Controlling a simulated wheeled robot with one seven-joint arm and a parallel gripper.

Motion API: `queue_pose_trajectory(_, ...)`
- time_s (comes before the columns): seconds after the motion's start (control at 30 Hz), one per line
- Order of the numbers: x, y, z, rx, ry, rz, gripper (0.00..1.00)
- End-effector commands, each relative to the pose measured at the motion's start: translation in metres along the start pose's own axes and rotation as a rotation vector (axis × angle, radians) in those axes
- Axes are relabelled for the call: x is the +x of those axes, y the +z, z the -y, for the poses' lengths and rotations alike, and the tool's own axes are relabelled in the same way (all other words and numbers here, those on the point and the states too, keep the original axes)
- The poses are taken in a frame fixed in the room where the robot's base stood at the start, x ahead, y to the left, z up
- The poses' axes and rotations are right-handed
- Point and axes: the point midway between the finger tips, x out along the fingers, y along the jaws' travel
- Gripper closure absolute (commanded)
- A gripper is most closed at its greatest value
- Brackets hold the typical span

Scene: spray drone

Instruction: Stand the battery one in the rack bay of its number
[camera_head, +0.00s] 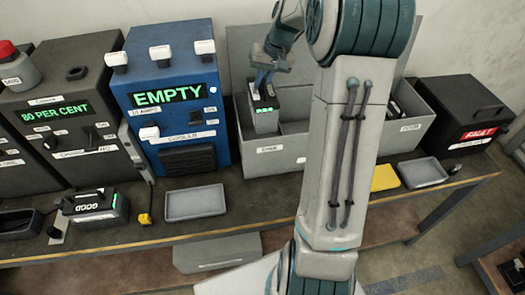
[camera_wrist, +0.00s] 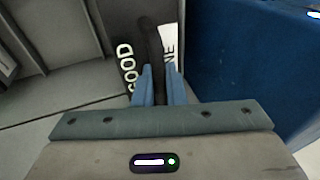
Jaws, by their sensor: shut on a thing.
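My gripper (camera_head: 264,78) is shut on the black handle of a dark grey battery (camera_head: 265,119), which has small green lights on top. In the wrist view the blue fingers (camera_wrist: 158,88) close around the handle. Beside it, white lettering reads GOOD and part of a word ending in NE. The battery is roughly upright in or just above the left bay of the grey rack (camera_head: 290,159). I cannot tell whether its base touches the bay floor. My arm hides the middle of the rack. The small labels on the rack front are too small to read surely.
A blue box (camera_head: 175,85) reading EMPTY stands close left of the rack. A dark charger (camera_head: 58,110) reading 80 PER CENT is further left. Another battery (camera_head: 95,204), grey trays (camera_head: 195,203), a yellow card (camera_head: 384,178) and a black FAULT box (camera_head: 463,105) share the bench.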

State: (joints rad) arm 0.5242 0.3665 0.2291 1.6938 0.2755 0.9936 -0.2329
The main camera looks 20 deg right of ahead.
Motion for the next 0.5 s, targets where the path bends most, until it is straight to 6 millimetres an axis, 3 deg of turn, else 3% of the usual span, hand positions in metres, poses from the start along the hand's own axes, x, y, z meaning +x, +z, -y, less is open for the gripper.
queue_pose_trajectory(0.1,0.025,0.003,-0.008,0.0,-0.001,-0.005,1.0)
queue_pose_trajectory(0.5,0.07,0.009,-0.022,0.001,-0.001,-0.003,1.0)
